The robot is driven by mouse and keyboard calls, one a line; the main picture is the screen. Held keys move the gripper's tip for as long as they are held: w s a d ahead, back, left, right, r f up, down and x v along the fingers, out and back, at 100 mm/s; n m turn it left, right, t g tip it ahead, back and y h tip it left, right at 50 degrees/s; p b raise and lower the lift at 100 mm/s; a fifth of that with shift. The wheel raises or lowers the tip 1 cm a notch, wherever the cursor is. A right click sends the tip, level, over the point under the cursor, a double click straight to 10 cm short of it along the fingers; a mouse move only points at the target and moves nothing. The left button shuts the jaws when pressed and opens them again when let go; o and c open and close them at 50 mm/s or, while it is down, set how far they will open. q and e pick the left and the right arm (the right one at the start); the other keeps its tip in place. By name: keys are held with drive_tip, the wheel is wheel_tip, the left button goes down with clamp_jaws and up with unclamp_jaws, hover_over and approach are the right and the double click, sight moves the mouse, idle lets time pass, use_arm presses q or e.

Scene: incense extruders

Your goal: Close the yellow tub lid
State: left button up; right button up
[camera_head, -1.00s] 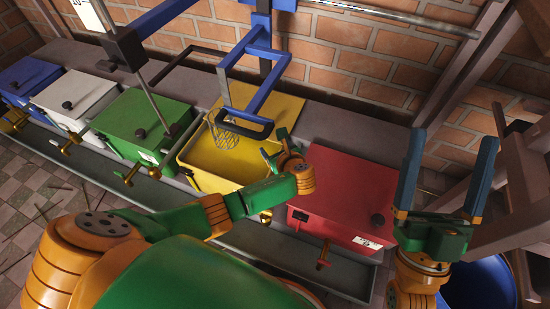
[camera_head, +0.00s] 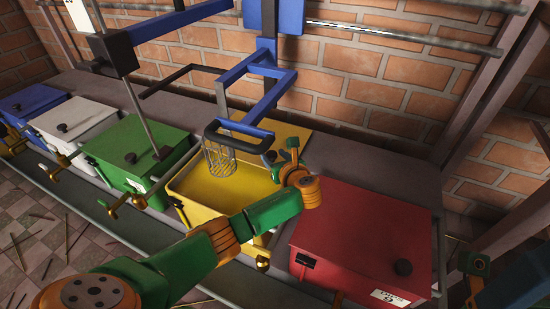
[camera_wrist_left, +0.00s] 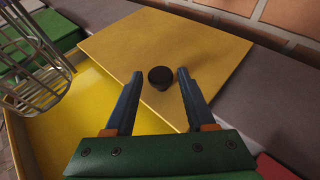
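The yellow tub (camera_head: 207,190) stands open between the green and red tubs; it also shows in the left wrist view (camera_wrist_left: 97,112). Its yellow lid (camera_head: 292,136) is swung back behind the opening. In the left wrist view the lid (camera_wrist_left: 150,38) shows its flat face with a round black knob (camera_wrist_left: 160,78). My left gripper (camera_head: 279,160) is at the lid. Its fingers (camera_wrist_left: 160,74) are open, one on each side of the knob, with visible gaps. Contact cannot be told. Part of my right arm's end (camera_head: 474,268) shows at the lower right edge.
A wire basket (camera_head: 219,160) hangs over the yellow tub from a blue frame (camera_head: 262,100). The closed red tub (camera_head: 362,235) is on the right. Closed green (camera_head: 140,150), white (camera_head: 75,125) and blue (camera_head: 30,100) tubs are on the left. A brick wall is behind.

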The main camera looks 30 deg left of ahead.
use_arm(q)
clamp_jaws()
idle(1.2)
